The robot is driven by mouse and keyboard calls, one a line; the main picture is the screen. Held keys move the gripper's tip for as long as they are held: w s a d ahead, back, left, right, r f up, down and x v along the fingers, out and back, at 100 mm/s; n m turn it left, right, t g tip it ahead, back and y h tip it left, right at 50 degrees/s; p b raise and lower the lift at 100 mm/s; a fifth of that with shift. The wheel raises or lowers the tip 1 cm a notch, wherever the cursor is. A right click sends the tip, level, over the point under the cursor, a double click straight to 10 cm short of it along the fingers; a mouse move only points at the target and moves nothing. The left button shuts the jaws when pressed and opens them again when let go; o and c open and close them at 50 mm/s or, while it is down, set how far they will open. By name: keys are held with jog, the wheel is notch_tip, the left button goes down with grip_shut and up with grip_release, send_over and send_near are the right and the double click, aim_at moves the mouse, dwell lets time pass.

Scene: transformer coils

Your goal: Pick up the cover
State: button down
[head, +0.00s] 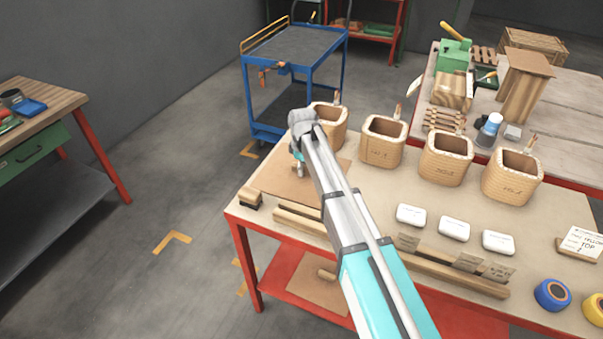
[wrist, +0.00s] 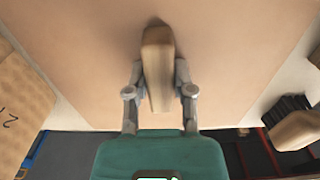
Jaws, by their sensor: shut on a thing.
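The cover (head: 277,186) is a flat tan board at the left end of the workbench. In the wrist view, the cover (wrist: 80,45) fills most of the picture, with an upright wooden handle (wrist: 158,60) in its middle. My gripper (head: 299,170) is over the cover, pointing down. In the wrist view, my gripper (wrist: 159,88) has one finger on each side of the handle and is shut on it. My arm hides part of the cover in the head view. I cannot tell whether the cover rests on the bench or is slightly raised.
Several wooden coils (head: 382,142) stand in a row along the back. A coil (wrist: 20,105) is close left in the wrist view. A brush (head: 249,197) lies by the left corner. White boxes (head: 454,229) and a wooden rail (head: 460,276) are to the right. A blue cart (head: 293,55) stands behind.

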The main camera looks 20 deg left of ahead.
dwell(0.4)
notch_tip(320, 180, up, 3)
jog(key=p, duration=0.2)
jog(key=shift+f+p, duration=0.2)
jog(key=shift+p, duration=0.15)
jog(key=s+d+r+p, duration=0.9)
jog(key=s+r+p, duration=0.1)
jog(key=shift+s+r, duration=0.2)
jog(key=shift+s, duration=0.2)
jog(key=shift+w+d, duration=0.1)
dwell(0.9)
